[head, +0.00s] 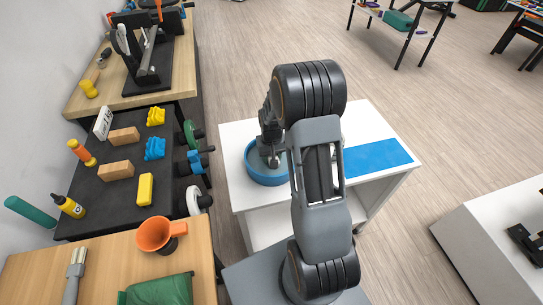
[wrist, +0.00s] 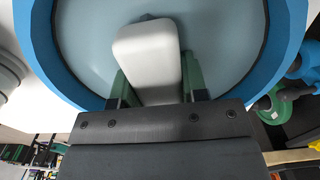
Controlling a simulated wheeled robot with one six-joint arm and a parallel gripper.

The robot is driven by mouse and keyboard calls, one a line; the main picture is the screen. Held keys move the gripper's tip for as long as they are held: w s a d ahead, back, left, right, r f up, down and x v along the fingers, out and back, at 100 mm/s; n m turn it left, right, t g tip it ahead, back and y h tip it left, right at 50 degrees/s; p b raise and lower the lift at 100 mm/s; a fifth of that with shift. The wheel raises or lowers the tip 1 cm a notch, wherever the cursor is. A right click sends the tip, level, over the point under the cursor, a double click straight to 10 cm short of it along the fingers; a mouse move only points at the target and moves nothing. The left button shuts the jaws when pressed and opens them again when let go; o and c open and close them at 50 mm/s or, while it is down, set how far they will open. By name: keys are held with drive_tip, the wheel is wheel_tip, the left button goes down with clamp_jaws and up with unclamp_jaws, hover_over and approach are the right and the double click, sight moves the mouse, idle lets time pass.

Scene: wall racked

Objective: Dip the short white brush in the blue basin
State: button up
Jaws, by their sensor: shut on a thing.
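The blue basin (head: 266,178) stands on the left part of a white table, left of my arm. In the wrist view the basin's blue rim (wrist: 288,50) curves around a grey-blue inside. My gripper (wrist: 155,92) is shut on the short white brush (wrist: 150,55), with a green finger on each side of it. The brush reaches over the inside of the basin. Its far end looks darker, and I cannot tell whether it touches what is in the basin. In the head view my arm hides most of the brush and the gripper.
The white table (head: 236,137) has a blue strip (head: 378,157) on its right side. To the left are a dark bench (head: 90,205) with blocks and bottles, and a wooden table (head: 115,262) with an orange funnel (head: 160,235), another brush (head: 74,275) and a green cloth (head: 158,291).

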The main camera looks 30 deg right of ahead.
drive_tip(key=shift+r+p, duration=1.65)
drive_tip(key=shift+r, duration=0.95)
drive_tip(key=shift+r+p, duration=1.75)
drive_tip(key=shift+r, duration=0.8)
